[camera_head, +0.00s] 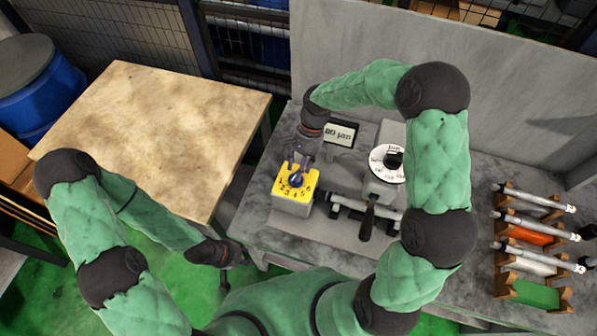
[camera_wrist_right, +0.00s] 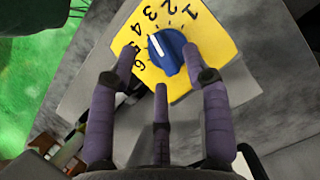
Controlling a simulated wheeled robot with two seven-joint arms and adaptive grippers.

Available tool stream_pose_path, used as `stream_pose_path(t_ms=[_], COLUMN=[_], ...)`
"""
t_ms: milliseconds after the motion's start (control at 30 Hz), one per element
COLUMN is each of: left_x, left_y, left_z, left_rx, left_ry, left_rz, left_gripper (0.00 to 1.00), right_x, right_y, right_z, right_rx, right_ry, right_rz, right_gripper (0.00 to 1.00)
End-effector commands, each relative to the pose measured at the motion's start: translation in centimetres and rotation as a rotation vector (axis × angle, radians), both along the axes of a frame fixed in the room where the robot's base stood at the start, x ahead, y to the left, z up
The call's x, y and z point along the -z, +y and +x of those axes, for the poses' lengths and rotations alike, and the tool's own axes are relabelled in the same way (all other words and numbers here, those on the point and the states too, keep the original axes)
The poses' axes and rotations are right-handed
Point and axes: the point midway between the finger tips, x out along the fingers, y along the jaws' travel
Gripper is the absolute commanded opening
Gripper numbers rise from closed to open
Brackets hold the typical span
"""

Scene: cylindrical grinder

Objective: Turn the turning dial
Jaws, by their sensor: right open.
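The turning dial is a blue knob (camera_head: 297,179) on a yellow plate marked with black numbers 1 to 6, on top of a grey box on the machine. My right gripper (camera_head: 302,163) comes down from above and behind the dial. In the right wrist view, the blue knob (camera_wrist_right: 168,50) sits just beyond the fingertips, and the right gripper (camera_wrist_right: 158,72) is open, its purple fingers spread and nothing held. I cannot tell whether any finger touches the knob. My left gripper (camera_head: 228,254) hangs low beside the wooden table, away from the dial; its finger opening is unclear.
A small display (camera_head: 341,134) stands behind the dial. A white round scale (camera_head: 389,164) and a black-handled lever (camera_head: 367,224) are to its right. Racks with cylindrical parts (camera_head: 532,235) lie at far right. The wooden table (camera_head: 150,130) at left is bare.

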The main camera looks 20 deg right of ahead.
Motion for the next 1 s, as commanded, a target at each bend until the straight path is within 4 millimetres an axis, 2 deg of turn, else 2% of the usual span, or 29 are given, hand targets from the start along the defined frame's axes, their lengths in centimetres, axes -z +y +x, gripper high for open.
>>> stream_pose_path(t_ms=[200, 500, 533, 700, 1000], left_x=[0.2, 0.2, 0.2, 0.2, 0.1], left_y=[0.0, 0.0, 0.0, 0.0, 0.0], left_z=[0.0, 0.0, 0.0, 0.0, 0.0], left_rx=[0.000, 0.000, 0.000, 0.000, 0.000], left_ry=[0.000, 0.000, 0.000, 0.000, 0.000], left_rz=[0.000, 0.000, 0.000, 0.000, 0.000], left_gripper=[0.40, 0.40, 0.40, 0.40, 0.40], right_x=[1.6, 1.8, 1.8, 1.8, 1.8], right_y=[0.5, 0.6, 0.6, 0.6, 0.6], right_z=[-0.4, -0.5, -0.5, -0.5, -0.5], right_rx=[0.000, 0.000, 0.000, 0.000, -0.017], right_ry=[0.000, 0.000, 0.000, 0.000, 0.000], right_rz=[0.000, 0.000, 0.000, 0.000, 0.000], right_gripper=[0.49, 0.49, 0.46, 0.00, 0.00])
